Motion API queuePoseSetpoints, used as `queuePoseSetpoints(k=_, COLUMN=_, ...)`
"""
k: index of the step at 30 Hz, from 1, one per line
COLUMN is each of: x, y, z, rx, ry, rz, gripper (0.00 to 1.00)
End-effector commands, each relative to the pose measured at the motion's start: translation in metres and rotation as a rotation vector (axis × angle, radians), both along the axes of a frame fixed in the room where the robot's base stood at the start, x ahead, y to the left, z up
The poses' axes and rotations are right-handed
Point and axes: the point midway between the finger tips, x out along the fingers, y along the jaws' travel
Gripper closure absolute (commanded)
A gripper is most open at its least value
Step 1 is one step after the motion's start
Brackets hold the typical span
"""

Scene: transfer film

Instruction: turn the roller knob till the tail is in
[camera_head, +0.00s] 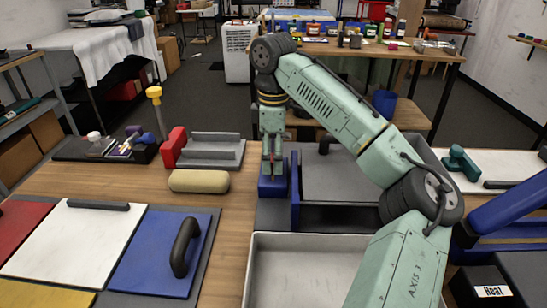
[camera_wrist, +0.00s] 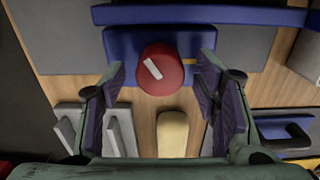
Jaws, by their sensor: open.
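The roller knob (camera_wrist: 160,69) is a round red knob with a white bar mark slanting across its top. It sits on a blue block (camera_wrist: 197,41), which shows in the head view (camera_head: 267,190) at the left end of the blue and grey machine (camera_head: 294,192). My gripper (camera_wrist: 161,78) is open, with one finger on each side of the knob. Gaps show between fingers and knob in the wrist view. In the head view my gripper (camera_head: 273,170) points straight down over the block and hides most of the knob. I cannot make out the film tail.
A cream roll (camera_head: 199,181) lies on the wooden table, left of the block. Behind it are a grey cradle with a red end (camera_head: 175,146) and a yellow-topped post (camera_head: 155,95). A grey tray (camera_head: 262,237) stands in front. Coloured panels (camera_head: 77,240) cover the left.

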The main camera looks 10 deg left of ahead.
Motion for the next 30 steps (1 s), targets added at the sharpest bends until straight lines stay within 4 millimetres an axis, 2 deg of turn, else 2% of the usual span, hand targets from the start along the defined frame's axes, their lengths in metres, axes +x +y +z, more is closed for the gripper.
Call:
queuePoseSetpoints(k=4, x=-0.0002, y=0.0000, z=-0.0091, rx=0.001, ry=0.000, rz=0.000, gripper=0.44)
queuePoseSetpoints(k=13, x=-0.0001, y=0.0001, z=-0.0107, rx=0.000, ry=-0.001, rz=0.000, gripper=0.45)
queuePoseSetpoints(k=30, x=-0.0002, y=0.0001, z=-0.0105, rx=0.000, ry=0.000, rz=0.000, gripper=0.83)
